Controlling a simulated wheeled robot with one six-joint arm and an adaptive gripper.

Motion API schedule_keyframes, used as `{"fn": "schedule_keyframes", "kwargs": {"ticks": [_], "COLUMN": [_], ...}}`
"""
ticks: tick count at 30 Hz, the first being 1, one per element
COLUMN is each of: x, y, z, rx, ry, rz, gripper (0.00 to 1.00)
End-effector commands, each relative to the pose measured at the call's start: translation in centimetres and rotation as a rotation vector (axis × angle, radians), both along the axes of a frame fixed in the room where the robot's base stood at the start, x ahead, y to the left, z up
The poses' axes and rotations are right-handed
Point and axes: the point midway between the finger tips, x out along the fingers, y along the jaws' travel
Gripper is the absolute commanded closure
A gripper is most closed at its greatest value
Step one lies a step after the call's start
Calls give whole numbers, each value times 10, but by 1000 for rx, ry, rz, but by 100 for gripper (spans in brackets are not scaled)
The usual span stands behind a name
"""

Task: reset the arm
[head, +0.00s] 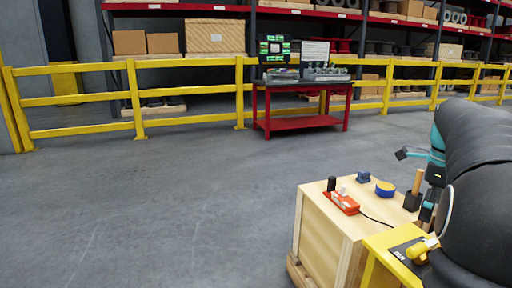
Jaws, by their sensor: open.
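My arm comes in at the right edge of the head view, with a large black-covered section and teal joints. A small dark bracket-like part sticks out to the left from the teal joint. My gripper (427,212) seems to be the small dark and blue end hanging below the teal joint, beside the wooden crate. It is open, and I see nothing held in it. Its fingertips are small and partly hidden. A yellow unit (380,242) with a dark label and a yellow lever (422,248) stands just below it, partly covered by the arm.
A wooden crate (322,227) bears a red power strip (342,202), a blue-and-yellow roll (385,189), a small blue item (363,177) and a wooden-handled tool (416,184). A red workbench (300,122) stands before yellow railings (190,121) and shelves. The floor at left is clear.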

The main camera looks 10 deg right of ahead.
Motion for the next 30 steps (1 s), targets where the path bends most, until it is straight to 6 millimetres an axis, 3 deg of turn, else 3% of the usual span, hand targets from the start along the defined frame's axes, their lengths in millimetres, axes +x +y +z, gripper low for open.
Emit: {"fn": "schedule_keyframes", "kwargs": {"ticks": [5,11,17,21,30], "x": [-5,-16,-35,-56,-115], "y": [4,38,101,156,255], "z": [-32,-51,-64,-73,-95], "rx": [-18,-74,-169,-258,-445], "ry": [9,2,-4,-5,-27], "rz": [371,833,1347,1704,2197], "gripper": [10,10,10,10,10]}}
